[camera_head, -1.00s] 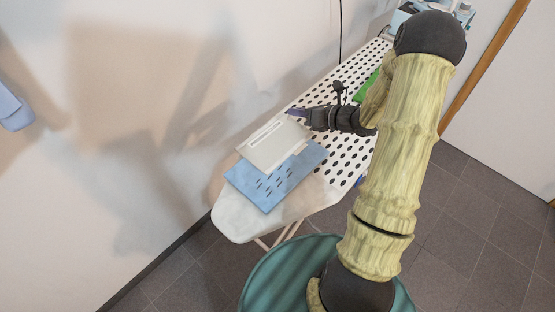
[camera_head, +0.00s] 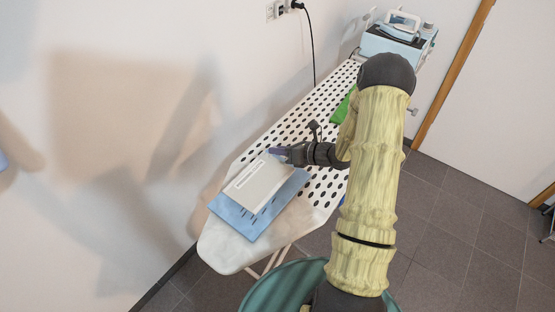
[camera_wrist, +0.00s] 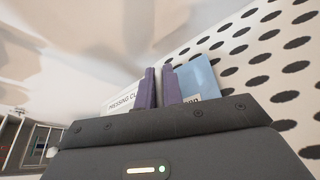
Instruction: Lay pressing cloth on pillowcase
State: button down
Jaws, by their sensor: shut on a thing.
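The pressing cloth (camera_head: 262,187) is a pale, flat rectangle with a white label strip. It overlaps the blue pillowcase (camera_head: 232,215), whose lower left and right edges show; the cloth hides the rest. The pillowcase is on the ironing board (camera_head: 222,247). My gripper (camera_head: 275,152) is at the cloth's upper right end, shut on it. In the wrist view, the purple fingers (camera_wrist: 160,88) are close together, with the labelled cloth (camera_wrist: 122,101) at left and the blue pillowcase (camera_wrist: 198,78) at right. I cannot tell whether the cloth lies fully against the pillowcase.
A light-blue steam station with an iron (camera_head: 397,40) stands at the board's far end. A green item (camera_head: 343,108) lies on the dotted board beyond my gripper. A black cord (camera_head: 313,50) hangs from a wall socket.

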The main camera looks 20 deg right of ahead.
jog(key=shift+f, duration=2.05)
jog(key=shift+f, duration=0.1)
jog(key=shift+f, duration=0.1)
jog(key=c, duration=1.5)
grip_release()
jog(key=shift+c, duration=0.2)
